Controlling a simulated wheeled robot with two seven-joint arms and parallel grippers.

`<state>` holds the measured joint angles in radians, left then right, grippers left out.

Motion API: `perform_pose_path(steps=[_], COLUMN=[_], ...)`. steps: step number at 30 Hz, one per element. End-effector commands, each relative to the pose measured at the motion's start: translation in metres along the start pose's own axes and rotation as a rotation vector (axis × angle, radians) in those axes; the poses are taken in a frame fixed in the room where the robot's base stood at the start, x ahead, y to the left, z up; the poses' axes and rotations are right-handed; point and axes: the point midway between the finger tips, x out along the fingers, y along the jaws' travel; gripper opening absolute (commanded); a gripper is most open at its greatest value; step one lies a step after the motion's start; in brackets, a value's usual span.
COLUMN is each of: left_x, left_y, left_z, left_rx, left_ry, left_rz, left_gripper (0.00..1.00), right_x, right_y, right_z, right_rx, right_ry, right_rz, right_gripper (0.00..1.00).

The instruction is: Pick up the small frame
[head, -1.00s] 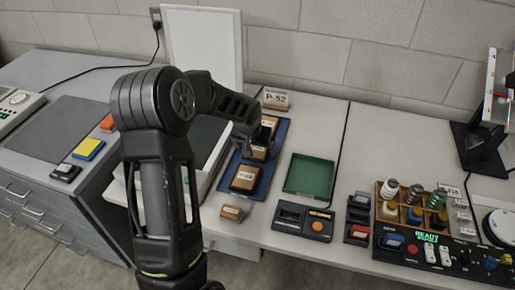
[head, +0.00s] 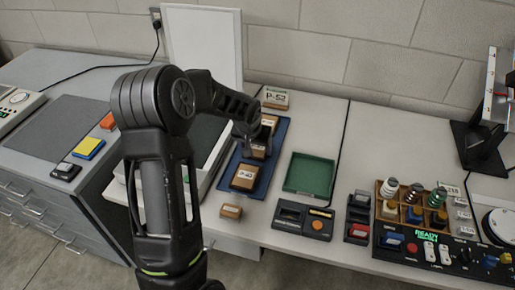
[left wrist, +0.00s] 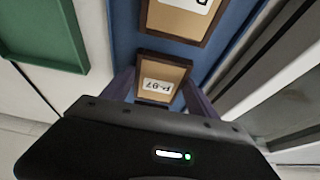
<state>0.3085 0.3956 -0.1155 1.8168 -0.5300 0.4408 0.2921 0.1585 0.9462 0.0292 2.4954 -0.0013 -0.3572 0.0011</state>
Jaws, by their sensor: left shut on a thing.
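A small brown frame (left wrist: 163,78) with a white label, upside down in the left wrist view, sits between the fingers of my left gripper (left wrist: 160,98). In the head view my left gripper (head: 262,138) is over the blue tray (head: 272,160), shut on this frame (head: 257,152), which is partly hidden by the gripper. I cannot tell whether it is clear of the tray. A larger labelled frame (head: 243,177) lies nearer on the tray. My right gripper is not in view.
A small brown block (head: 231,212) lies on the bench in front of the tray. An empty green tray (head: 310,175) stands to the right.

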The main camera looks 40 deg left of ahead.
Motion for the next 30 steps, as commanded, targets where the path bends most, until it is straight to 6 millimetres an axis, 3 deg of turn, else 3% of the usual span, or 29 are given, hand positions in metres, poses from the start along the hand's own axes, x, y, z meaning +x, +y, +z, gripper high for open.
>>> perform_pose_path(steps=[13,23,30], left_x=[0.0,-0.004,-0.037], left_y=[0.0,0.0,0.0], left_z=[0.0,-0.002,-0.017], left_rx=[0.0,0.0,-0.001], left_ry=[0.0,0.002,0.007], left_rz=[0.0,0.0,0.0], left_gripper=[0.26,0.25,0.25], right_x=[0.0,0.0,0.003], right_y=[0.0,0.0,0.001], right_z=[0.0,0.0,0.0], right_rx=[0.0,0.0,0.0], right_ry=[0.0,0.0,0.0], right_rz=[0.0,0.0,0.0], right_gripper=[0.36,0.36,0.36])
